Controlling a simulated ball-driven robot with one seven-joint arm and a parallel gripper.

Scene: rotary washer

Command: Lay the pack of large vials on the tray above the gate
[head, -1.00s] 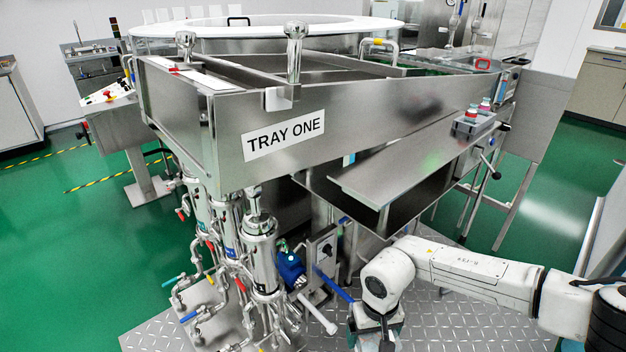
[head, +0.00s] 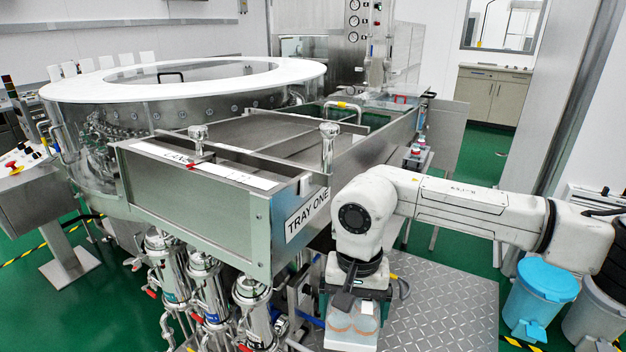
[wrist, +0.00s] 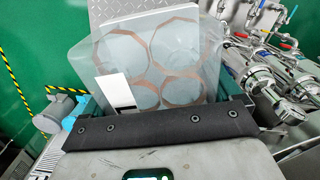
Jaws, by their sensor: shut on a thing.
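My gripper (head: 352,292) points down at the lower middle of the head view, shut on the pack of large vials (head: 350,328). The pack is clear, with several round brownish vial outlines; it fills the upper middle of the wrist view (wrist: 150,62), with a white label on it. The metal tray (head: 262,212), labelled TRAY ONE, is left of my gripper. The pack hangs outside the tray, near its labelled right wall. A crossbar (head: 248,154) spans the tray between two knobbed posts; I cannot tell whether it is the gate.
A large round white-rimmed washer (head: 190,77) stands behind the tray. Steel pipes and valves (head: 200,285) are under the tray. A blue bin (head: 540,290) stands at the right. A small rack with bottles (head: 419,152) hangs at the tray's far right side.

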